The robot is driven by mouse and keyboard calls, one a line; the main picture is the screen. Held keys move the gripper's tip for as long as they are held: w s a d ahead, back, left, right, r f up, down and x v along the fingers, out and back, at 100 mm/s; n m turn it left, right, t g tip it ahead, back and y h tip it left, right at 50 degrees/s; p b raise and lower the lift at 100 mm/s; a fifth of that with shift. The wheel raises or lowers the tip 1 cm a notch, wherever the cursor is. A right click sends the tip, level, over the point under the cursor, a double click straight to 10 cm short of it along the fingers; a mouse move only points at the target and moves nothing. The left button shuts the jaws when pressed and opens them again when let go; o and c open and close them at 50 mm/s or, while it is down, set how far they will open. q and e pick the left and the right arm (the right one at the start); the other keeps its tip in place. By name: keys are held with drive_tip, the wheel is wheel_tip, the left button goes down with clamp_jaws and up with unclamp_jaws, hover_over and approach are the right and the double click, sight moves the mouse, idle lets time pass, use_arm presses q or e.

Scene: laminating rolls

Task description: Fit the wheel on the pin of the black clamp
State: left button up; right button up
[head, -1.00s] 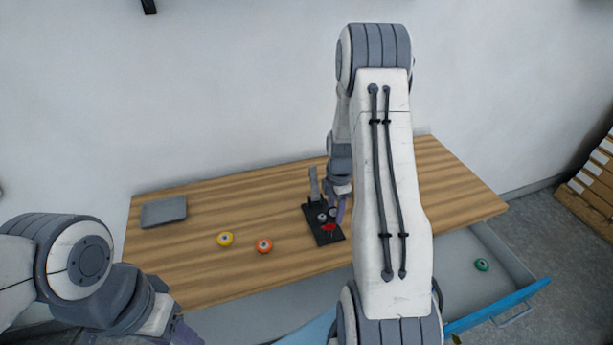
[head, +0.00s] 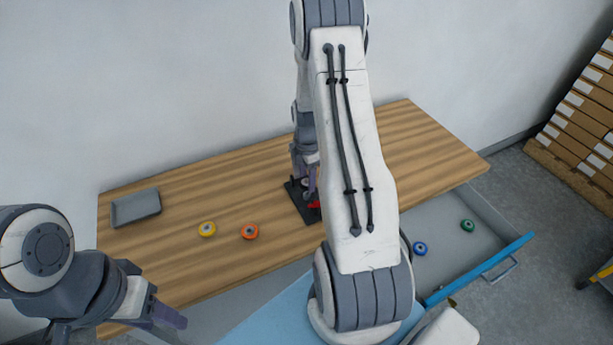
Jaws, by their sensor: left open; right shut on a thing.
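The black clamp (head: 297,196) stands on the wooden table, its upper part hidden behind my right arm and gripper. My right gripper (head: 310,192) is over the clamp, its fingers pointing down. It is shut on what looks like a red wheel (head: 314,204), seen low at the fingertips and partly covered by my arm. I cannot tell whether the red wheel touches the pin, as the pin is hidden. My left gripper (head: 168,327) is open and empty at the lower left, in front of the table.
A yellow wheel (head: 207,229) and an orange wheel (head: 250,231) lie on the table (head: 225,185) left of the clamp. A grey tray (head: 136,207) is at the far left. The open drawer (head: 447,228) holds a blue wheel (head: 420,248) and a green wheel (head: 467,225).

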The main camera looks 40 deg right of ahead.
sight(308, 194)
drive_tip(key=shift+f+b, duration=1.4)
drive_tip(key=shift+f, duration=0.65)
drive_tip(key=o, duration=1.4)
drive_tip(key=shift+s, duration=0.1)
